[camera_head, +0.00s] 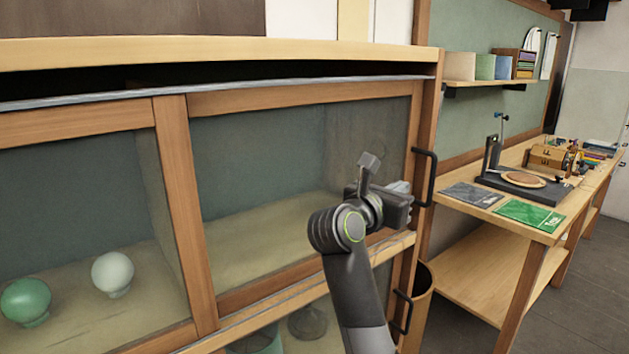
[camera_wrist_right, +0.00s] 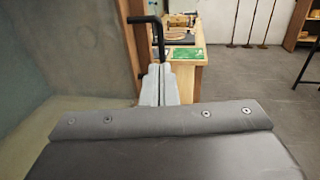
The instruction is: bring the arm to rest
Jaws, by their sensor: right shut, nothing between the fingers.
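My right gripper (camera_head: 405,198) is raised in front of the cabinet's right glass panel. It is shut and empty. In the right wrist view its two pale fingers (camera_wrist_right: 158,82) are together and point towards a black bar handle (camera_wrist_right: 157,35). The same upper handle (camera_head: 427,177) is at the right edge of the cabinet (camera_head: 175,165) in the head view, just beyond the fingertips. I cannot tell whether the fingers touch it. My right arm rises from the bottom of the head view. My left gripper is not in view.
A green globe (camera_head: 26,301) and a white globe (camera_head: 112,272) stand behind the left glass. A lower black handle (camera_head: 402,312) is beside a brown bin (camera_head: 420,300). A wooden workbench (camera_head: 535,225) with a green mat (camera_head: 528,214) stands right. Floor on the far right is clear.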

